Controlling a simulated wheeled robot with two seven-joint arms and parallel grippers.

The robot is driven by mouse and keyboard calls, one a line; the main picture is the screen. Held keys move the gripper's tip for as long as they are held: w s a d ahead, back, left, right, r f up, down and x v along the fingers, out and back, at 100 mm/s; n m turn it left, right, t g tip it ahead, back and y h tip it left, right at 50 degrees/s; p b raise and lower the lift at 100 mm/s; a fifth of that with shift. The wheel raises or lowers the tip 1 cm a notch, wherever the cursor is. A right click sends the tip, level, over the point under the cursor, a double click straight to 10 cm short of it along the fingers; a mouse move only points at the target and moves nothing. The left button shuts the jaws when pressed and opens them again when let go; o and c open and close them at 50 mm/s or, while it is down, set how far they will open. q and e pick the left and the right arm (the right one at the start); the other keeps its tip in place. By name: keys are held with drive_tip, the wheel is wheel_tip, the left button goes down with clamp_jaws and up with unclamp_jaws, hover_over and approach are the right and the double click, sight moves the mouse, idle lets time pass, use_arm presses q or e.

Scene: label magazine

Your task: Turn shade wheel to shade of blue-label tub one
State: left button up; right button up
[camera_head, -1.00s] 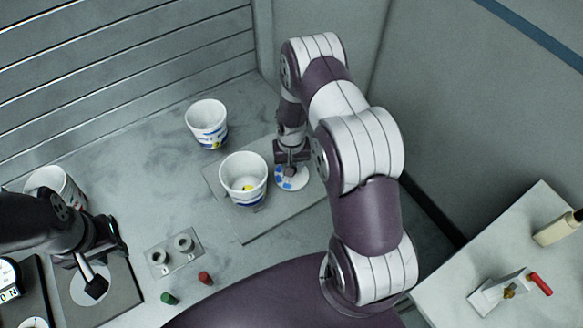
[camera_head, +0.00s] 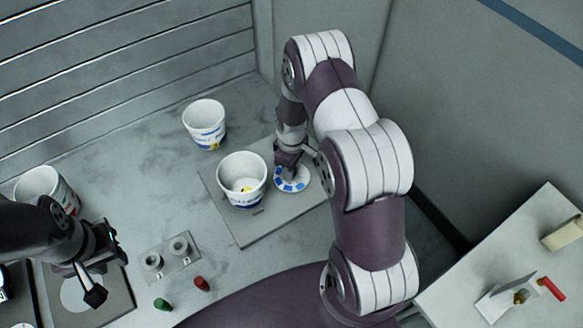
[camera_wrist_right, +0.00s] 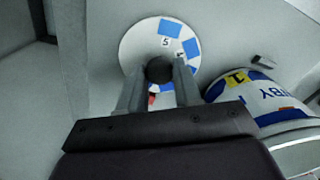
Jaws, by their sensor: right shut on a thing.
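The shade wheel (camera_head: 292,181) is a white disc with blue patches, lying on a grey plate right of a tub. In the right wrist view the wheel (camera_wrist_right: 139,43) shows a digit 5 beside blue patches and a dark round knob (camera_wrist_right: 159,70) at its middle. My right gripper (camera_wrist_right: 160,80) is shut on the knob, one finger on each side. The tub (camera_head: 242,183) on the plate is white with a blue band and a yellow mark; in the right wrist view its label (camera_wrist_right: 262,92) shows a yellow 1. My left gripper (camera_head: 93,283) is at lower left, its jaws unclear.
A second white tub with a blue band (camera_head: 205,124) stands behind, and a third tub with a red mark (camera_head: 44,188) stands at left. A small two-socket block (camera_head: 167,257) and green and red pegs (camera_head: 162,304) lie in front. A side table (camera_head: 500,270) is at right.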

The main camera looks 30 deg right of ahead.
drive_tip(key=shift+n+b, duration=0.3)
drive_tip(key=shift+n, duration=1.3)
drive_tip(key=shift+r, duration=0.1)
drive_tip(key=o, duration=1)
drive_tip(key=shift+o, duration=0.2)
drive_tip(key=shift+r, duration=0.35)
wheel_tip(320, 180, up, 12)
drive_tip(key=b, duration=0.3)
